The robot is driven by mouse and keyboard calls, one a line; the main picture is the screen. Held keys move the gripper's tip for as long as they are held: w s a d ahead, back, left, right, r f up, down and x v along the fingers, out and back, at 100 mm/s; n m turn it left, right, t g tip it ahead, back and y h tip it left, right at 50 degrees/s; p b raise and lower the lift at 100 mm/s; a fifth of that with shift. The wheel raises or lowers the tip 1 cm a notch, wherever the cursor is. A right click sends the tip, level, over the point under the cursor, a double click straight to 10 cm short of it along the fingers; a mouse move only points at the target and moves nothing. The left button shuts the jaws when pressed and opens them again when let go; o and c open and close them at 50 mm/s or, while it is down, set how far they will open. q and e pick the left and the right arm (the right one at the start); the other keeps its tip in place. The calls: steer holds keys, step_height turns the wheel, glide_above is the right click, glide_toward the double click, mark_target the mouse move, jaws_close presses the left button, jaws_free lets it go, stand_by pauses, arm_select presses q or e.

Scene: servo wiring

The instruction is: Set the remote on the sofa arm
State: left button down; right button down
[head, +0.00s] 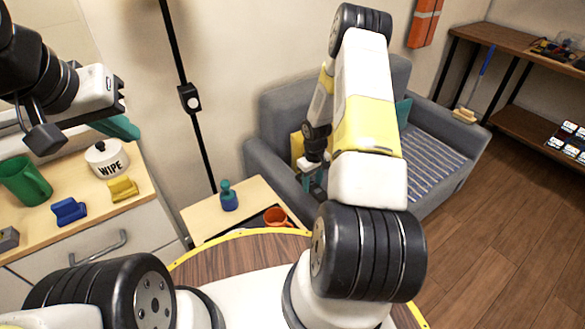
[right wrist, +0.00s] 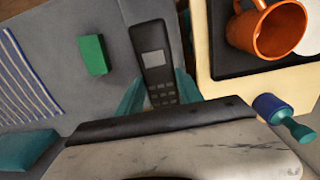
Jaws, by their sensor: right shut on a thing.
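The remote (right wrist: 154,62) is dark, with a grey screen and rows of keys, and shows in the right wrist view. My right gripper (right wrist: 158,90) is shut on its lower part, with a teal finger on each side. In the head view my right gripper (head: 315,180) is at the sofa's left arm (head: 272,172), partly hidden by my own arm. The remote is over the grey sofa arm; I cannot tell whether it touches it. My left gripper (head: 118,127) is over the counter at the left; its finger opening is unclear.
A green block (right wrist: 92,55) lies on the sofa. A side table (head: 205,212) beside the sofa arm holds an orange mug (head: 277,217) on a dark tray and a blue-teal stamp-like object (head: 228,197). The counter holds a green mug (head: 25,180) and a white WIPE canister (head: 106,160).

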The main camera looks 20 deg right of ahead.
mark_target(311, 201)
steer(key=shift+f, duration=3.45)
steer(key=shift+a+f, duration=0.1)
steer(key=shift+f, duration=0.1)
steer(key=c, duration=0.8)
jaws_free()
steer(key=shift+o, duration=0.2)
